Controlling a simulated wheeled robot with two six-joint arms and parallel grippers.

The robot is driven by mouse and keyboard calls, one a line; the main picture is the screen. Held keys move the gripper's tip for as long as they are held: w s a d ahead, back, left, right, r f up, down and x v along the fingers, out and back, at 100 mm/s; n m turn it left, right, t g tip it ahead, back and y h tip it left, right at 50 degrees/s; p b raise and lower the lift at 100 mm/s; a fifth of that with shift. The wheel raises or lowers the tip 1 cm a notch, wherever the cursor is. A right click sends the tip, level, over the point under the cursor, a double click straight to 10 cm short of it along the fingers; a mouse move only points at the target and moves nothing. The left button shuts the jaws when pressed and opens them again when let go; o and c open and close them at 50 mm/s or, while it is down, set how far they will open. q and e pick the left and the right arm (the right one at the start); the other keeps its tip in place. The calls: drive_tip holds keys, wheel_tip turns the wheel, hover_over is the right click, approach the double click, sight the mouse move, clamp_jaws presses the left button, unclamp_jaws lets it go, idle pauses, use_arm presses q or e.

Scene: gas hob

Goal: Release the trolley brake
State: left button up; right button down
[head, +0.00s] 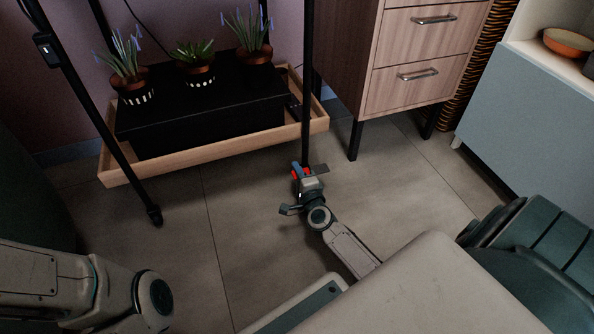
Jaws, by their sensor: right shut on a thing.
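The trolley has black posts and a wooden bottom shelf (220,145). At the foot of its front right post (306,110) is a small red brake lever (295,173) by the caster, which is mostly hidden by my gripper. My right gripper (305,172) is low over the floor at that foot and is shut on the red brake lever. My left arm is at the lower left, and its gripper is out of view.
A black box (205,110) and several potted plants stand on the shelf. Another post ends in a caster (154,215) on the left. A wooden drawer cabinet (400,60) and a grey-blue cabinet (530,110) stand to the right. The tiled floor (230,230) between is clear.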

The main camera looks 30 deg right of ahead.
drive_tip(key=shift+d+r+m, duration=0.1)
drive_tip(key=shift+r+m, duration=0.2)
drive_tip(key=shift+m, duration=0.7)
drive_tip(key=c, duration=1.6)
unclamp_jaws()
drive_tip(key=shift+o, duration=0.2)
drive_tip(key=shift+s+p, duration=0.15)
drive_tip(key=shift+p, duration=0.15)
drive_tip(key=p+v, duration=0.2)
drive_tip(key=v, duration=0.8)
drive_tip(key=shift+s, duration=0.3)
